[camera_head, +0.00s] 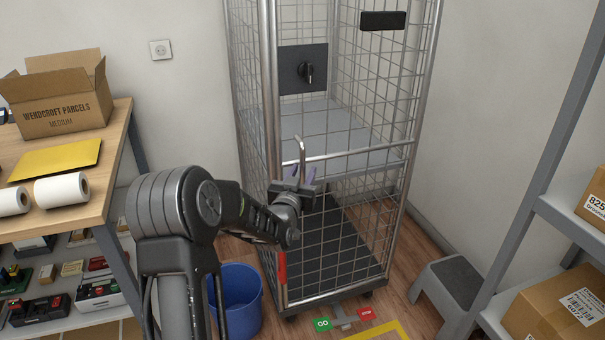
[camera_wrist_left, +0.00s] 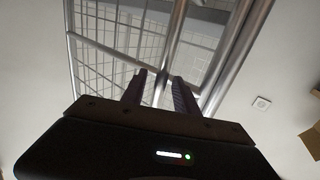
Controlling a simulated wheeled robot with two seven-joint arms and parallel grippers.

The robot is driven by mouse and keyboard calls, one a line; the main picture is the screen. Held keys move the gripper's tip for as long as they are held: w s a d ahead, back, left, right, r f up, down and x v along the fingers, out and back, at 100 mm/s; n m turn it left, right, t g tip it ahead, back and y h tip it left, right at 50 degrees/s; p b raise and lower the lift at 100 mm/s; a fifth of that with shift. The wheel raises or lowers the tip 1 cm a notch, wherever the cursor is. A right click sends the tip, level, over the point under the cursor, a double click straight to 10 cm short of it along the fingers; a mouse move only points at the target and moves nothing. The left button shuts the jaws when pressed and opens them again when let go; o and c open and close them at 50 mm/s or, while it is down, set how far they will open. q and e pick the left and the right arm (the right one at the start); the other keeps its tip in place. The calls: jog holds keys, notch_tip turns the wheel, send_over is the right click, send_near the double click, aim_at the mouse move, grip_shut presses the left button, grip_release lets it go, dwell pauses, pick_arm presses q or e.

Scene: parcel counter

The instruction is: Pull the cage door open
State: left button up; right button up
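The cage (camera_head: 410,150) is a tall grey wire-mesh roll cage against the back wall. Its door (camera_head: 350,165) is the front mesh panel and looks closed, flush with the frame. A silver bar handle (camera_head: 301,152) stands upright at the door's left side. My left gripper (camera_head: 304,174) is at the handle's lower part. In the left wrist view its two dark fingers (camera_wrist_left: 160,92) are apart, with a silver bar between them. A gap shows beside the bar; contact cannot be told. My right gripper is not in view.
A blue bucket (camera_head: 240,300) stands at the cage's front left. A grey step stool (camera_head: 452,285) stands right, near a shelf. A parcel table (camera_head: 110,150) is left.

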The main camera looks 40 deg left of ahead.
pick_arm(q)
jog(key=shift+c, duration=0.4)
grip_shut()
dwell(0.9)
